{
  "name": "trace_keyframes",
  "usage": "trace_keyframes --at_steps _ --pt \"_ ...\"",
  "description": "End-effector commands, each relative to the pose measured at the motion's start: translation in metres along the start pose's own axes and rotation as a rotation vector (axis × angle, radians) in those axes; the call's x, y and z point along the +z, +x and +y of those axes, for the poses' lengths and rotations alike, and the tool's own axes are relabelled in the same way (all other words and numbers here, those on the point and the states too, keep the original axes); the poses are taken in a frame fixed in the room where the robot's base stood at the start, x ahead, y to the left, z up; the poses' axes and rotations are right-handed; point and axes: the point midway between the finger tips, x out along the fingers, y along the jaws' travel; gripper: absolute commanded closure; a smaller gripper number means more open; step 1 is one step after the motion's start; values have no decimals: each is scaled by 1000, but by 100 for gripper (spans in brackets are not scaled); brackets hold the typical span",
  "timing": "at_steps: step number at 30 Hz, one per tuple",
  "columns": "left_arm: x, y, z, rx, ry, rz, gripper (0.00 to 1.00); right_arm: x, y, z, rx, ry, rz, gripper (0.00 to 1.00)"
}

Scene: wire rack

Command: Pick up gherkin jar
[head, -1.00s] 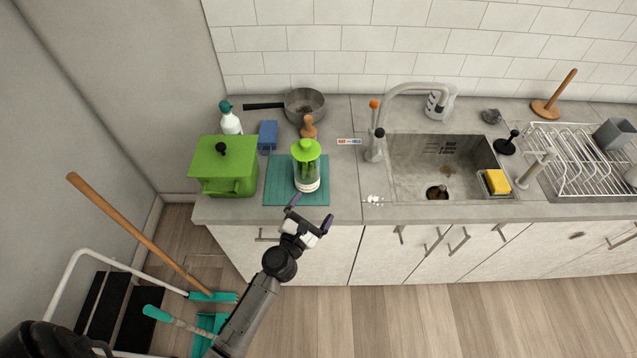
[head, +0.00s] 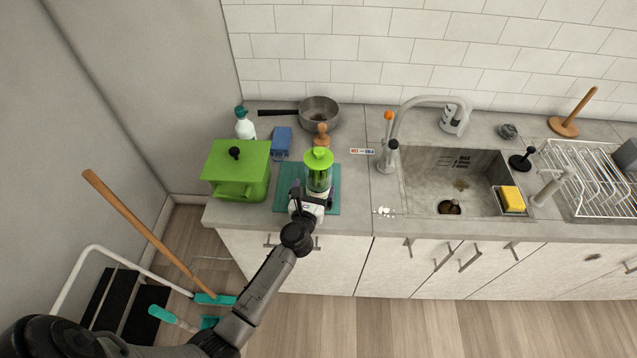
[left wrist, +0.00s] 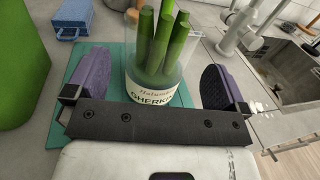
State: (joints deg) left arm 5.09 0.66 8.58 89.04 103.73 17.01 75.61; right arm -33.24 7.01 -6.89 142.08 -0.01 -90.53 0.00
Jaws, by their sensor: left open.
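The gherkin jar (head: 319,174) is clear with a bright green lid and stands upright on a teal mat (head: 333,206) on the counter. In the left wrist view the jar (left wrist: 157,70) shows green gherkins and a label with part of the word "GHERKIN". My left gripper (head: 308,192) is at the jar's near side. In the left wrist view its purple fingers (left wrist: 156,82) are spread wide, one on each side of the jar, with gaps between them and the glass. The jar's lower part is partly hidden by the gripper in the head view. My right gripper is not seen.
A green lidded pot (head: 236,172) stands close left of the mat. A blue box (head: 282,142), a spray bottle (head: 244,124), a saucepan (head: 319,112) and a wooden-handled item (head: 322,134) stand behind. The sink (head: 420,180) and tap (head: 392,150) are to the right.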

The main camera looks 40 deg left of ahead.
Motion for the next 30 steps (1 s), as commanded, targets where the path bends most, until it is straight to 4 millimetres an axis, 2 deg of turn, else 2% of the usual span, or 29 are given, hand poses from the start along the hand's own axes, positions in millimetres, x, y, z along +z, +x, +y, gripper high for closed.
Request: trace_keyframes --at_steps 5,15,26,30 --pt "0 8 0 0 0 -1 0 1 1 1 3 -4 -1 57" --pt "0 49 0 -1 1 -1 0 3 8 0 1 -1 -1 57" --pt "1 55 0 -1 1 0 0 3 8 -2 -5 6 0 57" --pt "1 55 0 -1 1 0 12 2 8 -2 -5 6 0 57"
